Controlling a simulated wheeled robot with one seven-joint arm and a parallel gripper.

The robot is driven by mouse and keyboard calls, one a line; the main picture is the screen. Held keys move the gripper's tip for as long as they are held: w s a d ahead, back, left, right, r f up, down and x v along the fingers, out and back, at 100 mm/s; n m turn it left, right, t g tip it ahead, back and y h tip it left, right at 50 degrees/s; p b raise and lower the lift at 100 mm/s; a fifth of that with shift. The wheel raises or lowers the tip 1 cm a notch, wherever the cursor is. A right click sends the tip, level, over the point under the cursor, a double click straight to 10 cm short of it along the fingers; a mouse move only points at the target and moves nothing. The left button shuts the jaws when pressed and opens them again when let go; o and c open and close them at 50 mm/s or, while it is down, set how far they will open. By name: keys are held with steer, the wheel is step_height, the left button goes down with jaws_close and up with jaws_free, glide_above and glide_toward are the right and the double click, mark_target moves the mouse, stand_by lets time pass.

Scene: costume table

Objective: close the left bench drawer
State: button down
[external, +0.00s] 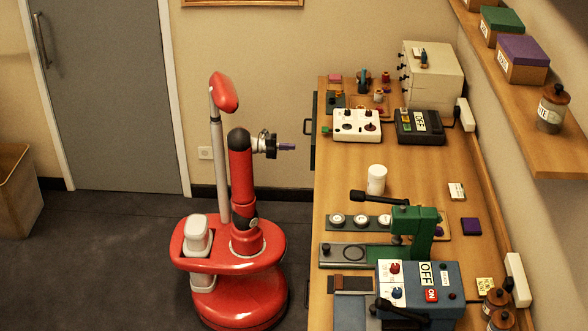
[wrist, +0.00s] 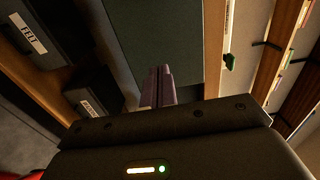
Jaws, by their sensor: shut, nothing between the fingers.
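The left bench drawer (external: 314,131) shows in the external view as a dark upright front with a handle at the bench's far left edge. It stands out a little from the bench; how far it is open is hard to tell. My gripper (external: 290,147) is shut and empty, just left of the drawer front, with a small gap seeming to lie between them. In the wrist view my shut fingers (wrist: 159,85) point at a flat dark green panel (wrist: 158,38), which looks like the drawer front. Contact cannot be told there.
The wooden bench (external: 345,180) carries a white control box (external: 357,125), a white cup (external: 377,180) and a green press (external: 412,225). In the wrist view dark bins, one labelled FELT (wrist: 30,33), sit at left.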

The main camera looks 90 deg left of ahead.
steer(key=w, duration=0.6)
steer(key=shift+w+b, duration=0.35)
steer(key=shift+b, duration=0.1)
steer(key=w+p, duration=0.2)
steer(key=w, duration=0.3)
steer(key=shift+r, duration=0.1)
steer(key=shift+w+d, duration=0.1)
steer(key=s, duration=1.4)
steer(key=shift+s, duration=0.3)
